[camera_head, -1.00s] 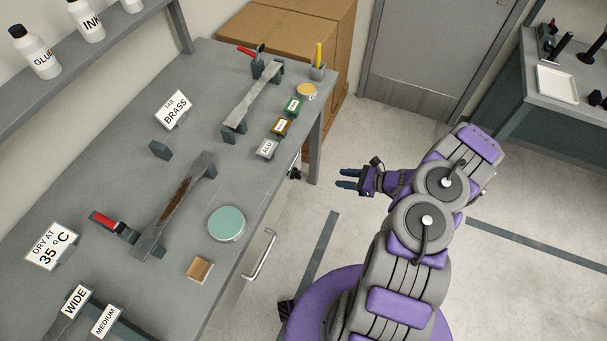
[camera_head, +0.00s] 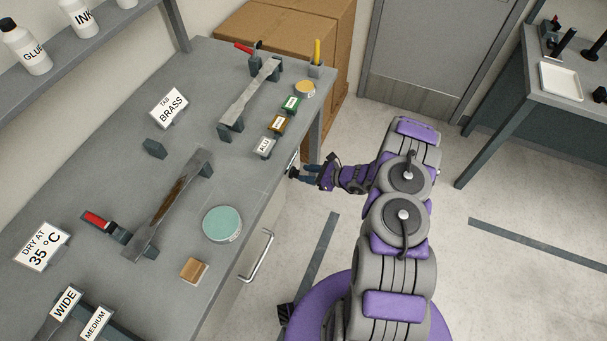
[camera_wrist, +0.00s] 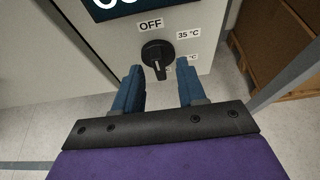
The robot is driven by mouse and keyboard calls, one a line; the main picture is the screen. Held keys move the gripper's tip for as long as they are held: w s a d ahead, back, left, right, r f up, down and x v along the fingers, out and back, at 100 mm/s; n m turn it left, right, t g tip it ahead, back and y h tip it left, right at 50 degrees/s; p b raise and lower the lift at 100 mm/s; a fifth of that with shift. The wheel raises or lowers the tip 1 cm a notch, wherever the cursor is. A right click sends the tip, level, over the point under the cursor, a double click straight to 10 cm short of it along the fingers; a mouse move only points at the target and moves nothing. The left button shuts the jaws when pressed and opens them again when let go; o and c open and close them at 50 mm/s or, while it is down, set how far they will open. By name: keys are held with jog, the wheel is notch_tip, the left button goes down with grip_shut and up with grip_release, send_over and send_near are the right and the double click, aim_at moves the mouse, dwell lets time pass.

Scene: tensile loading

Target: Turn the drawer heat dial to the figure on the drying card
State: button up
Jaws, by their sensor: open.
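The drying card (camera_head: 42,248) stands at the table's left end and reads "DRY AT 35 °C". The black heat dial (camera_wrist: 157,56) is on the pale drawer front, and its dark edge also shows in the head view (camera_head: 293,173). In the wrist view, an "OFF" label (camera_wrist: 150,24) is above it and a "35 °C" label (camera_wrist: 188,35) is at its upper right. The dial's bar is near vertical, with a pale mark at its lower end. Lower labels are partly hidden by my fingers. My gripper (camera_wrist: 158,68) is open, its blue fingertips just short of the dial, one on each side.
A dark display (camera_wrist: 135,6) is above the dial. A drawer handle (camera_head: 262,256) juts from the table front. The tabletop holds metal strips, a teal round tin (camera_head: 222,224) and small labelled blocks.

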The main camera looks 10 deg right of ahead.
aim_at(295, 174)
jog(key=shift+x, duration=1.25)
jog(key=shift+s+r, duration=0.1)
jog(key=shift+s, duration=0.05)
grip_shut()
